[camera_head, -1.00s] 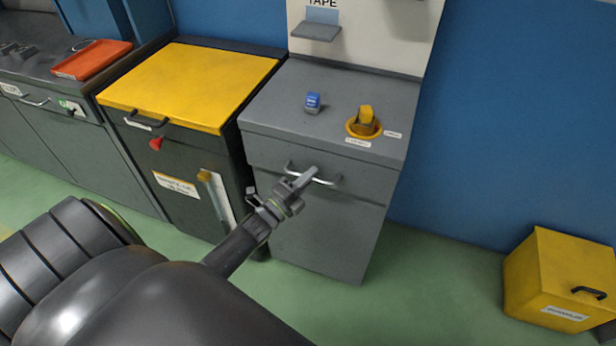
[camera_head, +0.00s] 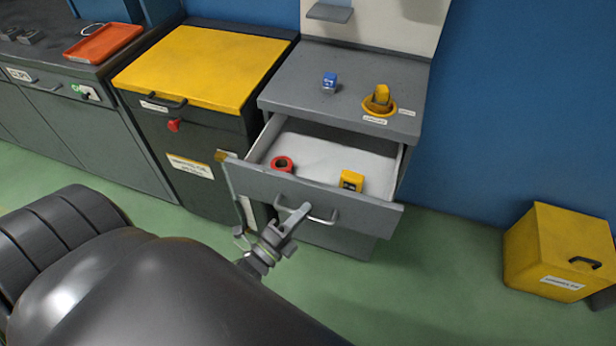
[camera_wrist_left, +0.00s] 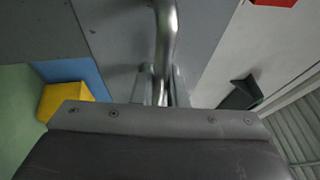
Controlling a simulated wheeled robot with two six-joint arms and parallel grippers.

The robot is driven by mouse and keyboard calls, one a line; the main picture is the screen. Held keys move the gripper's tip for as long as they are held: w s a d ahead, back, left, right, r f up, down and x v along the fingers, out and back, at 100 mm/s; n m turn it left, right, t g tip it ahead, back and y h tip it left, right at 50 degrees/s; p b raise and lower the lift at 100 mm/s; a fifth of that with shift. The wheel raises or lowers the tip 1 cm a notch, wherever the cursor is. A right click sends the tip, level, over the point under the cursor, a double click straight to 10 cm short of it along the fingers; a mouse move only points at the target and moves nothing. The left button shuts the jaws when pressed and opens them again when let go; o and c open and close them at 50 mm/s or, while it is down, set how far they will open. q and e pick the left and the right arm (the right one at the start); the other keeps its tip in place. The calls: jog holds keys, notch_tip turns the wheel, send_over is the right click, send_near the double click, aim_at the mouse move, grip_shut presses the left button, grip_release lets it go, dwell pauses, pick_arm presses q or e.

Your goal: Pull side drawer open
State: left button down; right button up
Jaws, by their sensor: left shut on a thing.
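The side drawer (camera_head: 365,208) of the grey cabinet stands well pulled out, its white inside showing. A red ring-shaped thing (camera_head: 283,164) and a small yellow thing (camera_head: 351,181) lie in it. My left gripper (camera_head: 294,217) is shut on the drawer's silver bar handle (camera_head: 322,218), near its left part. In the left wrist view the handle (camera_wrist_left: 165,40) runs down between the jaws, and the dark gripper body hides the lower part of the picture. My right gripper is in neither view.
A blue item (camera_head: 329,83) and a yellow item in a round holder (camera_head: 380,101) stand on the cabinet top (camera_head: 345,75). A dark cabinet with a yellow lid (camera_head: 205,65) is at the left. A yellow box (camera_head: 560,255) sits on the floor at right. Green floor before the drawer is clear.

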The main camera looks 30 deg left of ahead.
pick_arm(q)
jog(key=shift+s+d, duration=0.25)
jog(key=shift+s, duration=0.8)
jog(key=c, duration=1.7)
grip_release()
jog(key=shift+c, duration=0.2)
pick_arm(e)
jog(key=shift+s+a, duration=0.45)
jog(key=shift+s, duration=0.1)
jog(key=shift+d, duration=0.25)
